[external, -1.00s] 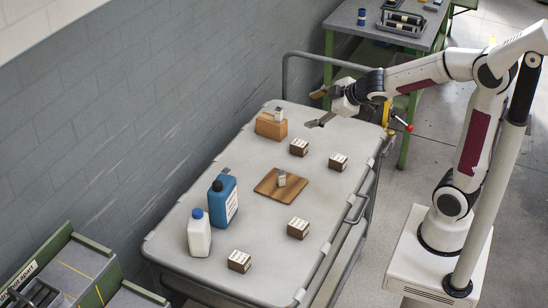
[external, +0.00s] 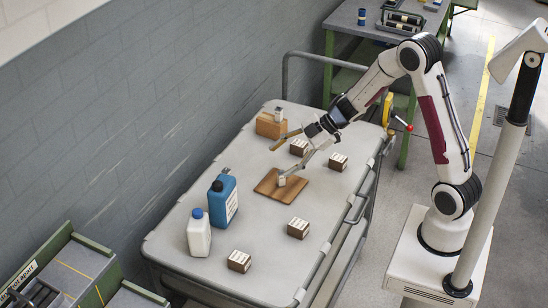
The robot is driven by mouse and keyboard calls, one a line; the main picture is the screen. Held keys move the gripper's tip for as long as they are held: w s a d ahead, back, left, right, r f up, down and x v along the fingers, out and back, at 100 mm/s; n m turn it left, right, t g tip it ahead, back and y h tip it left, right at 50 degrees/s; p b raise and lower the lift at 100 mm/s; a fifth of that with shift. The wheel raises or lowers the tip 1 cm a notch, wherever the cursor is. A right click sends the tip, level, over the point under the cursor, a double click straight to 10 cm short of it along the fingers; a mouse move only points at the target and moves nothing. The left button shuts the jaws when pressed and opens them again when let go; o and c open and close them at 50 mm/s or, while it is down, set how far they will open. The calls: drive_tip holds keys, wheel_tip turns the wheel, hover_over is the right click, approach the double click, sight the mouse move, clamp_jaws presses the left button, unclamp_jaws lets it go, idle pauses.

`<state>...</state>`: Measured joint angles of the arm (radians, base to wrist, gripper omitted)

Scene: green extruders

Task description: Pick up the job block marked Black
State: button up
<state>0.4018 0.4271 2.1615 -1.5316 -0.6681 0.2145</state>
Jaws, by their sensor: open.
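Several small dark brown blocks with white labelled tops stand apart on the cart: one near the far middle (external: 299,147), one at the right (external: 338,162), one nearer the front right (external: 298,228) and one at the near end (external: 239,261). The labels are too small to read, so I cannot tell which is marked Black. My gripper (external: 281,162) is open above the middle of the cart, its fingers spread wide and nothing between them. One fingertip is close to a small silvery piece (external: 282,181) on a wooden board; contact is unclear.
The wooden board (external: 266,189) lies mid-cart. A wooden block (external: 269,126) with a small pale piece (external: 279,115) on top stands at the far end. A blue bottle (external: 223,201) and a white bottle (external: 199,234) stand at the left.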

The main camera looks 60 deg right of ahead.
drive_tip(key=s+a+f+n+g+y, duration=0.2)
drive_tip(key=s+a+f+g+y, duration=0.15)
drive_tip(key=s+f, duration=0.2)
drive_tip(key=n+g+y, duration=0.1)
drive_tip(key=g+y, duration=0.2)
approach(300, 222)
drive_tip(key=x, duration=0.3)
drive_tip(key=shift+s+a+t, duration=0.15)
drive_tip(key=shift+t, duration=0.1)
drive_tip(key=shift+a+f, duration=0.1)
drive_tip(key=shift+x, duration=1.2)
drive_tip(key=shift+x, duration=2.6)
drive_tip(key=c, duration=1.3)
